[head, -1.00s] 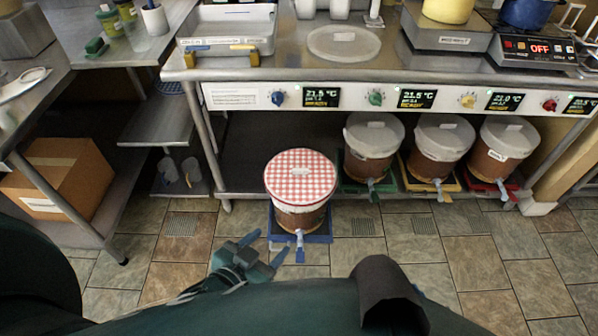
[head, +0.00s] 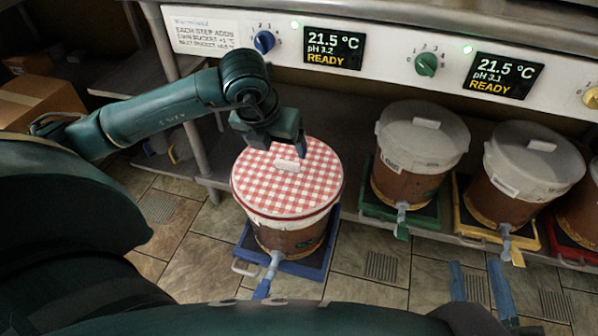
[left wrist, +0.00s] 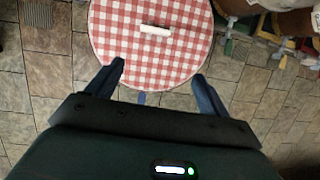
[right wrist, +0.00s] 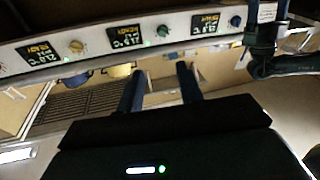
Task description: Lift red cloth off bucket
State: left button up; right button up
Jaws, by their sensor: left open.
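The red-and-white checked cloth (head: 290,185) lies flat over the top of the nearest bucket (head: 285,240), with a pale block-shaped handle (head: 290,164) at its middle. My left gripper (head: 270,143) is over the far side of the cloth, open and empty. In the left wrist view, the cloth (left wrist: 150,55) and pale handle (left wrist: 155,30) lie ahead of the parted fingers (left wrist: 158,72). I cannot tell whether the fingers touch the cloth. My right gripper (head: 476,265) is away to the right, low over the floor, with its fingers apart and empty.
The bucket stands on a blue tray (head: 310,268) with its tap forward. Lidded buckets stand on a green tray (head: 418,220) and a yellow tray (head: 475,215) to the right. The bench front with dials and displays (head: 335,48) overhangs behind. Tiled floor (head: 195,260) is open at front left.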

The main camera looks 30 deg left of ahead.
pick_arm(q)
jog(key=w+a+f+y, duration=0.1)
jog(key=a, duration=0.1)
jog(key=b, duration=0.3)
send_over(287, 163)
jog(key=s, duration=0.3)
notch_tip(287, 163, down, 6)
jog(key=shift+r, duration=0.1)
jog(key=x, duration=0.1)
jog(key=b+x, duration=0.1)
jog(key=x, duration=0.2)
jog(key=shift+w+d+b, duration=0.3)
jog(key=shift+w, duration=0.15)
jog(key=shift+w+f, duration=0.15)
jog(key=shift+f, duration=0.25)
jog(key=shift+w+a+f, duration=0.1)
jog(key=shift+f, duration=0.05)
jog(key=c, duration=1.1)
pick_arm(e)
jog(key=shift+w+a+r+t+y, duration=0.2)
jog(key=shift+a+t+y, duration=0.15)
jog(key=shift+y, duration=0.45)
